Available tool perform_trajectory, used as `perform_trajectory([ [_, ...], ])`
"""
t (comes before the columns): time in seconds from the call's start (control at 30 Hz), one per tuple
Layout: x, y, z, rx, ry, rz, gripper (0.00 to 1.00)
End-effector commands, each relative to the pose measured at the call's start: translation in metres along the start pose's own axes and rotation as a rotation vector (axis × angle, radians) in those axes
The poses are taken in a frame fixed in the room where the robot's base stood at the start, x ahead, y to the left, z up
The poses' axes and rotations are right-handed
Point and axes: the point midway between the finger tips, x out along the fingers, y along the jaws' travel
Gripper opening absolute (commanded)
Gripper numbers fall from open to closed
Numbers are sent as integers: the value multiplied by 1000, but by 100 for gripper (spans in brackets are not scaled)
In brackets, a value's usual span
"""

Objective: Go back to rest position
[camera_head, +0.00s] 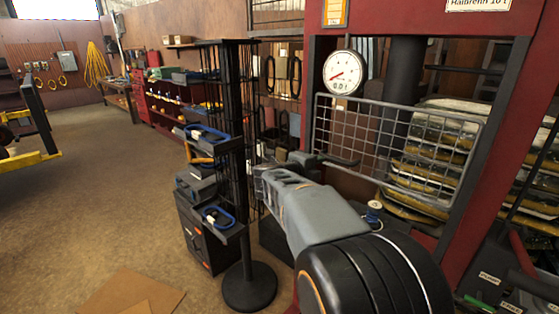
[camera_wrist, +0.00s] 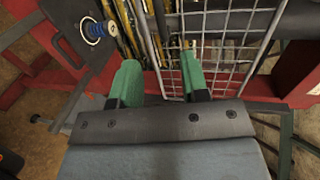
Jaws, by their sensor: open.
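My gripper (camera_wrist: 160,80) has two green fingers, set apart with nothing between them, in the wrist view. They point toward a wire mesh guard (camera_wrist: 225,45) on a red press frame. I cannot tell whether the fingertips touch the mesh. In the head view my grey arm reaches forward from the lower right, and the fingers themselves are hard to make out there. The mesh guard (camera_head: 395,145) hangs in the front of the red press frame (camera_head: 310,65), below a round white gauge (camera_head: 344,73).
A black wire rack (camera_head: 240,130) on a round base (camera_head: 249,287) stands close left of my arm, holding blue-edged trays (camera_head: 218,217). A blue and white spool (camera_head: 374,210) sits right of my arm; it also shows in the wrist view (camera_wrist: 95,31). Open floor (camera_head: 90,190) lies at left.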

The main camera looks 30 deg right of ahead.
Motion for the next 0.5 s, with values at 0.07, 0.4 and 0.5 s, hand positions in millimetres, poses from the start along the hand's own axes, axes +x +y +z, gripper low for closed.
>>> perform_trajectory([
  [0.07, 0, 0, 0, 0, 0, 0, 41],
  [0.4, -4, 5, 37, -117, -215, -8, 41],
  [0.5, -19, 19, 72, -299, -458, -38, 41],
])
